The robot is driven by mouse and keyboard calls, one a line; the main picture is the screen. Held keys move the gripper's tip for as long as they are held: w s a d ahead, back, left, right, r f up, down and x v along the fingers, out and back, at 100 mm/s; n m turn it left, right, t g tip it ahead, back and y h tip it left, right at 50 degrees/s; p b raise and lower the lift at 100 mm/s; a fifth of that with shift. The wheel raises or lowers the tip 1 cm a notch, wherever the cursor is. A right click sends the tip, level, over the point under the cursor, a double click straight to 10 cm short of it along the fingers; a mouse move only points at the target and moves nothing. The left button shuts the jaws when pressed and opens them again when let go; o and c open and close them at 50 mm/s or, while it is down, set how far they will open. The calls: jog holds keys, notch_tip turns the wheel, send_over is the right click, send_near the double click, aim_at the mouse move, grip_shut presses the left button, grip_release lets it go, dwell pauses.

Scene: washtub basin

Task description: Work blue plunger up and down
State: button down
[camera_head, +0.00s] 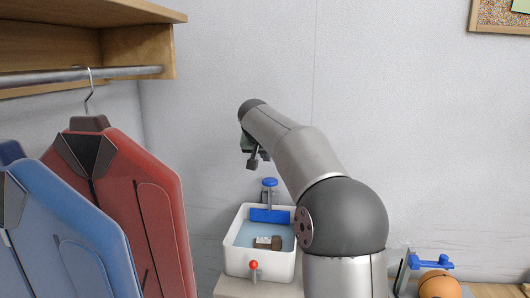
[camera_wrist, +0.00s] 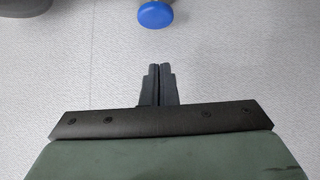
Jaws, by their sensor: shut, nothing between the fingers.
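The blue plunger shows as a round blue knob (camera_head: 270,182) on a grey stem at the back of the white washtub (camera_head: 231,262). A wide blue block (camera_head: 268,215) sits below it inside the tub; I cannot tell whether the two are joined. My gripper (camera_head: 253,163) is shut and empty, up and slightly left of the knob in the head view, and apart from it. In the wrist view my fingertips (camera_wrist: 159,68) are together, and the blue knob (camera_wrist: 155,15) is beyond them at the top edge, its stem partly cut off.
The tub holds bluish water and a small brown and white block (camera_head: 270,242). A red-knobbed tap (camera_head: 253,265) is on its front. Jackets (camera_head: 140,210) hang from a rail at the left. A blue-handled device (camera_head: 431,262) and an orange ball (camera_head: 439,285) are at the right.

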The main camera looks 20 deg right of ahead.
send_over(270, 179)
jog(key=s+a, duration=0.2)
jog(key=f, duration=0.5)
jog(key=shift+d+f+p, duration=0.25)
jog(key=shift+p, duration=0.05)
jog(key=shift+s+f, duration=0.1)
jog(key=shift+f, duration=0.9)
notch_tip(270, 179, down, 5)
jog(key=b, duration=0.4)
jog(key=shift+r, duration=0.1)
jog(key=shift+a, duration=0.1)
